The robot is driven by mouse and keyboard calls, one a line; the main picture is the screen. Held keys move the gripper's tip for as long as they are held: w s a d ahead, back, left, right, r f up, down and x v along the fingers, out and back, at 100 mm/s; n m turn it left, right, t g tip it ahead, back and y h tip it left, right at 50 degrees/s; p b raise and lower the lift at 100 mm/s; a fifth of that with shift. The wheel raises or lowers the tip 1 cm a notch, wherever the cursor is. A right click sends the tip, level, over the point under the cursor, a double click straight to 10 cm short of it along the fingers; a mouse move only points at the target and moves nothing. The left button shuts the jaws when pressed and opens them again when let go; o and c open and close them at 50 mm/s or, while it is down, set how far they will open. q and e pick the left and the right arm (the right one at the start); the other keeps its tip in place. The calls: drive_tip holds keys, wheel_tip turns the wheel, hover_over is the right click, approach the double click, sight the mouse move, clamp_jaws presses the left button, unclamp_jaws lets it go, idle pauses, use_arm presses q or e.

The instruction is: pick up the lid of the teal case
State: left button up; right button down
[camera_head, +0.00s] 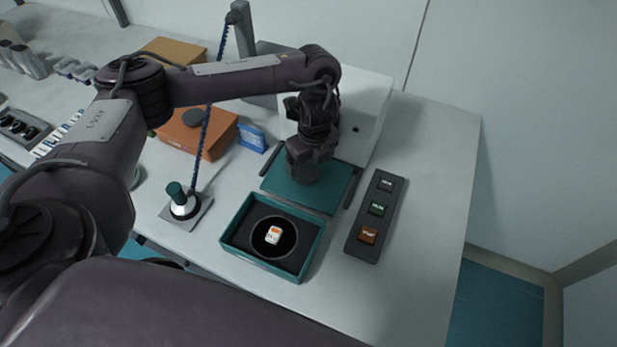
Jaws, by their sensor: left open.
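The teal case (228,237) stands open on the table. It has a black insert with a round recess, where a small white and orange piece (273,235) sits. The flat teal lid (325,202) is just behind the case, apart from its body. My left gripper (311,174) is above the lid, pointing down. Its dark fingers appear spread wide, one by the lid's left edge and one by its right edge. The gripper body hides the lid's middle and back. Contact between fingers and lid cannot be told. My right gripper is not in view.
A dark strip with three coloured buttons (376,209) lies right of the lid. A white box (375,110) stands behind. An orange-brown box (180,138), a blue box (251,138) and a green-topped stand (183,205) are at left. The table's right side is clear.

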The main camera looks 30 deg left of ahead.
sight(307, 172)
use_arm(q)
drive_tip(key=f, duration=0.2)
drive_tip(key=a+f+p, duration=0.1)
drive_tip(key=f, duration=0.1)
drive_tip(key=shift+w, duration=0.15)
drive_tip(key=shift+d, duration=0.1)
drive_tip(key=c, duration=1.2)
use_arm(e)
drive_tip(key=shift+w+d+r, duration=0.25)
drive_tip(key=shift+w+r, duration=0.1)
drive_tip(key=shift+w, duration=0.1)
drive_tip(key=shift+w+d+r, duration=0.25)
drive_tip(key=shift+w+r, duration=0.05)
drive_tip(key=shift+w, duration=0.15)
use_arm(q)
drive_tip(key=shift+r, duration=0.2)
